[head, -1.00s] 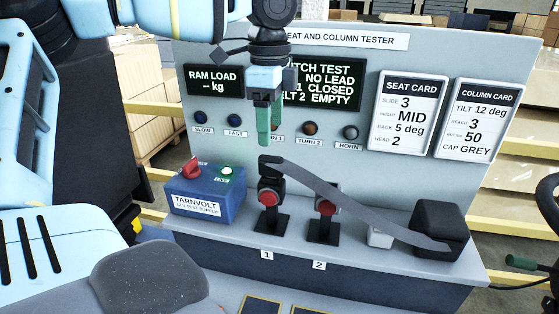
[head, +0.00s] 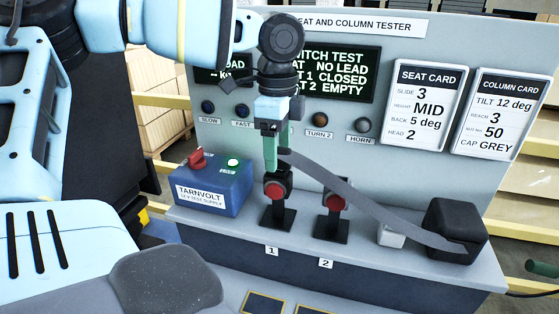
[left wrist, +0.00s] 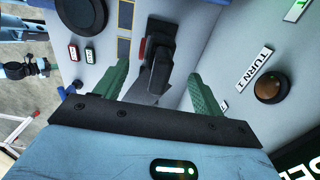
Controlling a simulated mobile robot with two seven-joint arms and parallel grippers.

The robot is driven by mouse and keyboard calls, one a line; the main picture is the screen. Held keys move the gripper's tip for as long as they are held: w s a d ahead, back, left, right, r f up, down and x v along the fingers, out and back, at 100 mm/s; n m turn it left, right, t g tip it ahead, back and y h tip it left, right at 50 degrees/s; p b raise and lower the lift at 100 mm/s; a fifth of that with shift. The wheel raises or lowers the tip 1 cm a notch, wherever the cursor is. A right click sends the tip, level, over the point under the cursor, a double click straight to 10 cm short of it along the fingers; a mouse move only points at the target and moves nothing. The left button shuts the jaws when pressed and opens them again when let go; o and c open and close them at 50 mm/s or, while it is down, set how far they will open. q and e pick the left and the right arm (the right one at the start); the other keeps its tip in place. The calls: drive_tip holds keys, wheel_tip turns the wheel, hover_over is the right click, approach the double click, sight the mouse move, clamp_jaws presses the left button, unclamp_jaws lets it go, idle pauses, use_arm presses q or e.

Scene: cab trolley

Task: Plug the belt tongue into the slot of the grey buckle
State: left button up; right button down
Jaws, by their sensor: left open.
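My left gripper (head: 271,166) is open, its green fingers pointing down at the top of the dark buckle over label 1 (head: 277,188). The belt tongue is hidden behind the fingers in the head view. In the left wrist view, a black tongue or buckle head (left wrist: 159,68) lies between the open fingers (left wrist: 158,74), with a red button beside it. The grey belt strap (head: 350,192) runs from there to the black block at the right. A second buckle with a red button (head: 333,203) stands over label 2. A green fingertip, seemingly my right gripper's (head: 541,267), shows at the right edge.
The blue supply box (head: 212,187) stands left of the buckles. The black block (head: 455,230) and a small white block (head: 391,235) are to the right. The upright panel (head: 430,100) rises behind. Its display reads one closed, two empty.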

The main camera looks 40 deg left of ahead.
use_arm(q)
drive_tip(key=shift+f, duration=0.9)
use_arm(e)
drive_tip(key=shift+f, duration=0.2)
drive_tip(key=shift+s, duration=0.35)
drive_tip(key=shift+w, duration=0.2)
drive_tip(key=shift+w+r, duration=0.2)
drive_tip(key=shift+w, duration=0.2)
use_arm(q)
drive_tip(key=shift+c, duration=0.4)
drive_tip(key=c, duration=0.7)
clamp_jaws()
use_arm(e)
drive_tip(key=shift+s+f, duration=0.1)
drive_tip(key=shift+s, duration=0.35)
use_arm(q)
drive_tip(key=shift+r, duration=0.25)
use_arm(e)
drive_tip(key=shift+w, duration=0.1)
